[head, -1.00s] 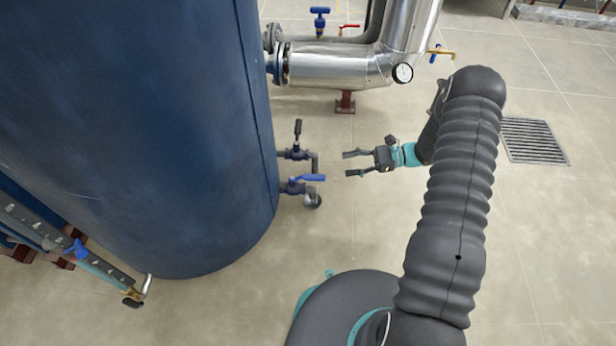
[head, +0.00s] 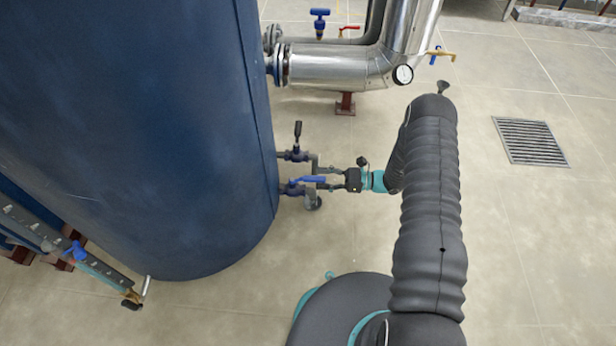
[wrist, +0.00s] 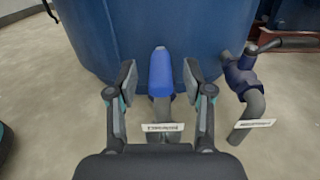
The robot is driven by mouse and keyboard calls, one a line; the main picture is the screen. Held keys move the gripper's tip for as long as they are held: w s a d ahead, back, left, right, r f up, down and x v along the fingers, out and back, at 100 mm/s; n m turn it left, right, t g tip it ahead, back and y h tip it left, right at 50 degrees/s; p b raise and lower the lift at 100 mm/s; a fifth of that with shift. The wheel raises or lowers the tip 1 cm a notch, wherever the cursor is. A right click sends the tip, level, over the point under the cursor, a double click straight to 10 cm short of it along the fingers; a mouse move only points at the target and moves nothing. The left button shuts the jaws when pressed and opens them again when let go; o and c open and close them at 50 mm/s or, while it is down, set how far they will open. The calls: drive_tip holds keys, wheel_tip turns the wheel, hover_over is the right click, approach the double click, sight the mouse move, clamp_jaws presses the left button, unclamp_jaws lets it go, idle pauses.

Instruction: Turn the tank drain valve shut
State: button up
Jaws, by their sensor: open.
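The tank (head: 140,120) is a large dark blue cylinder at the left of the head view. Two small valves on pipe stubs come out low on its right side. The nearer one has a blue lever (head: 307,180), pointing right and out from the tank; the other has a black lever (head: 298,130) standing up. In the wrist view the blue lever (wrist: 162,72) lies between the two fingers of my gripper (wrist: 161,84), with a gap on each side. My gripper also shows in the head view (head: 318,178), open beside the valves. A white label (wrist: 162,127) sits below the lever; its text is unreadable.
The other valve (wrist: 243,78) and its bent pipe stand close to the right finger in the wrist view. A silver pipe (head: 335,65) with a gauge runs behind. Floor around a drain grate (head: 530,141) is clear.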

sight(308, 177)
drive_tip(key=shift+w+a, duration=0.1)
drive_tip(key=shift+a, duration=2.4)
clamp_jaws()
